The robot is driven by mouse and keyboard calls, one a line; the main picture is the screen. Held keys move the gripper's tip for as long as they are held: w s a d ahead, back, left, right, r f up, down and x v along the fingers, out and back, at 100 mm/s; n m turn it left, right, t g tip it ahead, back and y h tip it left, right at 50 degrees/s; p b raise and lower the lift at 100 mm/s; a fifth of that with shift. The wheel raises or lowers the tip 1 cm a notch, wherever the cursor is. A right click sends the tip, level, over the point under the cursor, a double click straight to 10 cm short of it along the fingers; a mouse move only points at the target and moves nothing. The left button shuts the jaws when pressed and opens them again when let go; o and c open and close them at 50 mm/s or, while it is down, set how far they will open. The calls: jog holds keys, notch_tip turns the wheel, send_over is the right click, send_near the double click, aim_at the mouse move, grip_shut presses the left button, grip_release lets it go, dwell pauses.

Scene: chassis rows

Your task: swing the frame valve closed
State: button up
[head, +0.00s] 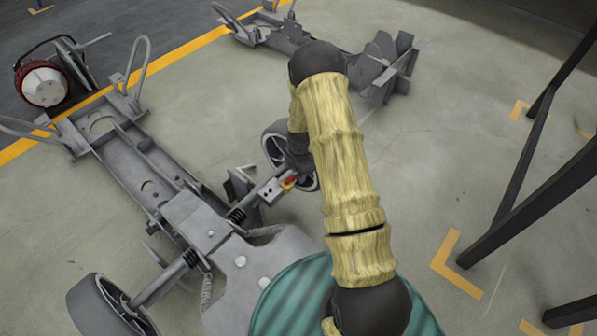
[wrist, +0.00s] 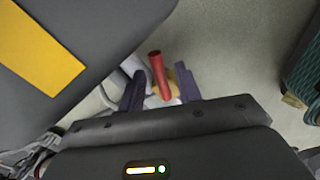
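The frame valve shows a red handle (head: 291,180) at the side of the grey chassis (head: 150,165), near the wheel at the picture's middle. The handle also shows in the wrist view (wrist: 160,76) as a red bar, with a yellowish part of the valve beside its right. My gripper (wrist: 158,82) is open, its two dark fingers apart on either side of the red handle with gaps visible. I cannot tell whether either finger touches it. In the head view my gripper (head: 300,160) is mostly hidden by my own arm, just above the handle.
A wheel (head: 276,145) stands right behind the valve, and another wheel (head: 100,308) is at lower left. A second chassis (head: 285,35) lies at the top. Dark posts (head: 545,180) stand at right. Bare floor lies between the posts and my arm.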

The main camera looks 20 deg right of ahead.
notch_tip(320, 180, up, 17)
jog(key=s+p, duration=0.1)
jog(key=p, duration=0.5)
jog(key=shift+r+p, duration=0.15)
jog(key=shift+p, duration=0.2)
jog(key=s+a+r+m, duration=0.1)
jog(key=s+r+m, duration=0.5)
jog(key=s+a+r+m+t, duration=0.1)
jog(key=s+a+r+m, duration=0.1)
jog(key=s+r+m, duration=0.3)
jog(key=s+a+r+m+t, duration=0.1)
jog(key=s+a+r+m, duration=0.1)
jog(key=s+r+m, duration=0.4)
jog(key=shift+s+r+m, duration=0.15)
jog(key=shift+s+m, duration=0.55)
jog(key=shift+m, duration=0.05)
jog(key=shift+s+r+m, duration=0.15)
jog(key=shift+s+m, duration=0.55)
jog(key=shift+m, duration=0.05)
jog(key=shift+w, duration=0.15)
